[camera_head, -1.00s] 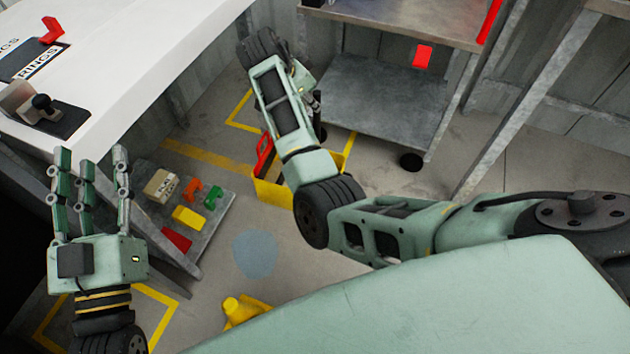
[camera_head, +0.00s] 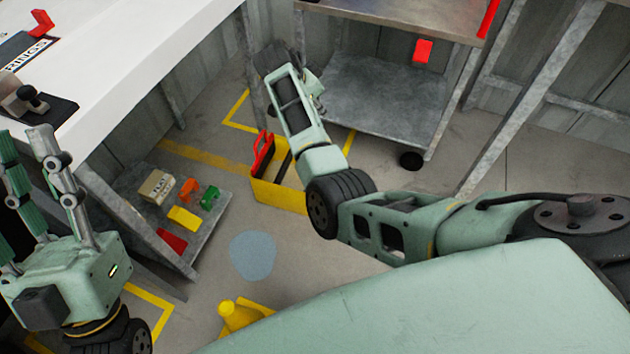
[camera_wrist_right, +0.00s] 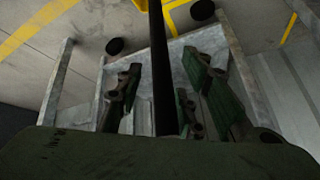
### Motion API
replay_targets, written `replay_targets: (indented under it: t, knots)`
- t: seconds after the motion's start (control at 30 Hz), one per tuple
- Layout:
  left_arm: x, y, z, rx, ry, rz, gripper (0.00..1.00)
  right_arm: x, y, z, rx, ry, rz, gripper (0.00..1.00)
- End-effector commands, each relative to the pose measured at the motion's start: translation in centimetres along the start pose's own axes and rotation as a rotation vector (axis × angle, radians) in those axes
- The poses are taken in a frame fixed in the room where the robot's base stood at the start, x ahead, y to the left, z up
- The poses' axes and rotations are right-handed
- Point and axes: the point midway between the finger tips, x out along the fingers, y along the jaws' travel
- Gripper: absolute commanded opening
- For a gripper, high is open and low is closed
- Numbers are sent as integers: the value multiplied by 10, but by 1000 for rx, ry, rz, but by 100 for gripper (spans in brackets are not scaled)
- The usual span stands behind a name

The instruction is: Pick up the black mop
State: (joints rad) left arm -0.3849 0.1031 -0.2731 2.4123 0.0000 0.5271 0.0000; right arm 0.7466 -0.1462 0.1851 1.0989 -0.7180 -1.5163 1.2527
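A long black pole (camera_wrist_right: 160,75), likely the black mop's handle, runs down the middle of the right wrist view; no mop head can be made out. My right gripper (camera_wrist_right: 162,72) has its fingers spread on both sides of the pole, with gaps showing between fingers and pole. In the head view my right arm reaches toward the back wall, and its hand (camera_head: 280,60) is mostly hidden behind its own links. The mop cannot be made out clearly there. My left gripper (camera_head: 28,145) is open and empty beside the white table, partly cut off by the left edge.
A white table (camera_head: 130,75) is at upper left. Below it is a low shelf (camera_head: 205,235) with small coloured parts. A yellow toolbox (camera_head: 275,192) stands on the floor. A metal cart (camera_head: 375,110) is at the back. A yellow bottle-like object (camera_head: 238,315) is near my base.

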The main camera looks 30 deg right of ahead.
Motion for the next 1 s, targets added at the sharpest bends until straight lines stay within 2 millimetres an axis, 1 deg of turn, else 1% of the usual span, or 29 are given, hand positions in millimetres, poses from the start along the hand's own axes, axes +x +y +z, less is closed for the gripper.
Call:
replay_targets:
  t: [0.1,0.3,0.7,1.0]
  knots:
    - [0,0,-4,-1,22,0,40,2,0,0,1,0,-1,35]
    - [0,0,-5,-1,23,1,40,2,0,0,1,0,-1,34]
    - [0,0,-5,-1,22,1,40,2,0,0,1,0,-2,0]
    - [0,0,-4,-1,21,1,40,2,0,0,1,-1,-1,0]
